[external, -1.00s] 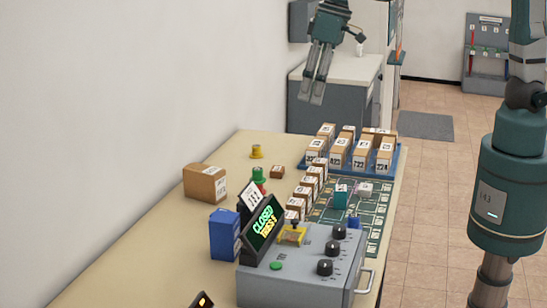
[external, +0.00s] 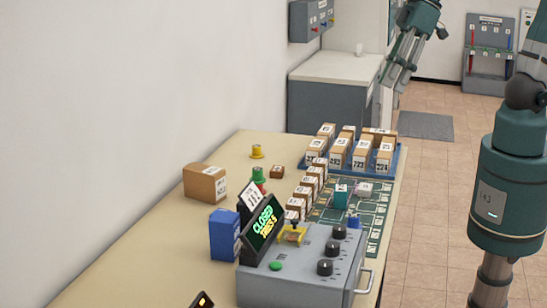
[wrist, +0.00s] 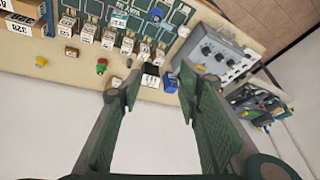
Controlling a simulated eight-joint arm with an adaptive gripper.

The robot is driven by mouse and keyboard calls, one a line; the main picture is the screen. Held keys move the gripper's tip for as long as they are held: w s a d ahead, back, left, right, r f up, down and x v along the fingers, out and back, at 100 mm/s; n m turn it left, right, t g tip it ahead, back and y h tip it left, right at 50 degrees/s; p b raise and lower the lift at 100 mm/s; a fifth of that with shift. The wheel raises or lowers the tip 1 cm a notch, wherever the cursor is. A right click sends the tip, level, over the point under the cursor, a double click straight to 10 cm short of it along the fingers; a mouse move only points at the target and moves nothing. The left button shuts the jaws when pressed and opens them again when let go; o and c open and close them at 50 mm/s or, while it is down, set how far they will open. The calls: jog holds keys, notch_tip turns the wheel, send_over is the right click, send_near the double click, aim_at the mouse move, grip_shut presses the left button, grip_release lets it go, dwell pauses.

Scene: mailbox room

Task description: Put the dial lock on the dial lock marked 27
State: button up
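The grey dial lock box (external: 300,277) stands at the near end of the table. It has three black knobs on top: a far one (external: 339,231), a middle one (external: 332,247) and a near one (external: 325,267). Their numbers are too small to read; I see no legible 27. A tilted black display (external: 264,228) on the box reads CLOSED with a tries line below. The box also shows in the wrist view (wrist: 219,54). My gripper (external: 392,84) is high beyond the table's far right end, away from the box. Its fingers (wrist: 159,75) are apart and empty.
A green button (external: 276,266) and yellow piece (external: 293,236) are on the box. A blue box (external: 224,235) stands left of it. Several parcels and a blue tray (external: 397,162) fill the table's right side. The table's left front (external: 130,265) is mostly clear.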

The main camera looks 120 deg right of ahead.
jog(key=s+a+f+n+t, duration=0.2)
jog(key=s+a+n, duration=0.2)
jog(key=s+a, duration=0.3)
jog(key=s, duration=0.4)
jog(key=shift+a+f+y, duration=0.15)
jog(key=shift+y, duration=0.25)
jog(key=shift+f, duration=0.15)
